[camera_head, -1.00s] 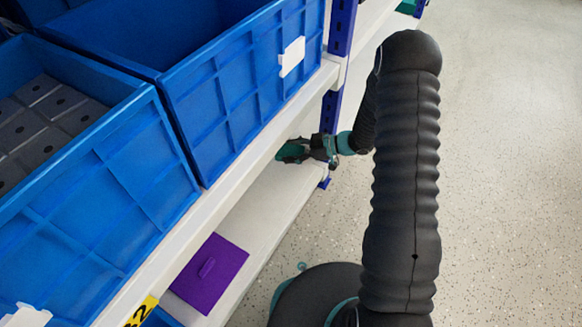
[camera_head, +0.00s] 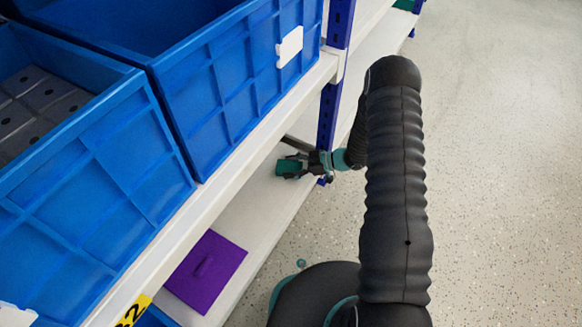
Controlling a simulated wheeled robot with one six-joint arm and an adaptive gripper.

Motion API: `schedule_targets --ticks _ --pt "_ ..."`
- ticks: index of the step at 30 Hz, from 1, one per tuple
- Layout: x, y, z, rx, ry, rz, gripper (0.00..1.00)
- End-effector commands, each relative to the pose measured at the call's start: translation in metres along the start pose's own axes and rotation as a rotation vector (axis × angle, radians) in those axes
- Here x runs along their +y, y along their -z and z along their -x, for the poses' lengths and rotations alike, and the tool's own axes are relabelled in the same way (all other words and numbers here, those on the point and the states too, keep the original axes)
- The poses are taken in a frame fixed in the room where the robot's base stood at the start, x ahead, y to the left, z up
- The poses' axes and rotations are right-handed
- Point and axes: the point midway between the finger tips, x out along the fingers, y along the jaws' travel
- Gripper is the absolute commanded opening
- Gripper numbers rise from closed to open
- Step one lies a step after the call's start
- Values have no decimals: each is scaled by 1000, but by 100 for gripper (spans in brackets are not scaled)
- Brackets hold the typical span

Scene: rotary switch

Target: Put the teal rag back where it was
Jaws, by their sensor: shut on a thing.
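The teal rag (camera_head: 287,167) is a small teal patch at the far end of the lower shelf, below the upper shelf's edge. My gripper (camera_head: 290,165) is shut on it, with its dark fingers around the rag. The gripper reaches in from the right, beside the blue upright post. The rag looks to be at or just above the lower shelf (camera_head: 262,200); I cannot tell whether it touches.
Blue crates (camera_head: 235,85) stand on the upper shelf (camera_head: 215,175), close above my gripper. A blue post (camera_head: 328,120) stands right by my wrist. A purple square lid with a handle (camera_head: 205,272) lies nearer on the lower shelf. The shelf between is clear.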

Motion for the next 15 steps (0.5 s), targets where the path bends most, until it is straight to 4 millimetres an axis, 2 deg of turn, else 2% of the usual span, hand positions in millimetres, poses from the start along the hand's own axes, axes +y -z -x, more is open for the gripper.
schedule_targets --ticks 8,9,11,15 --pt "0 -3 -1 0 0 0 35" --pt "0 -2 -1 0 0 0 69" --pt "0 -2 -1 0 0 0 84" --pt "0 -2 -1 0 0 0 86"
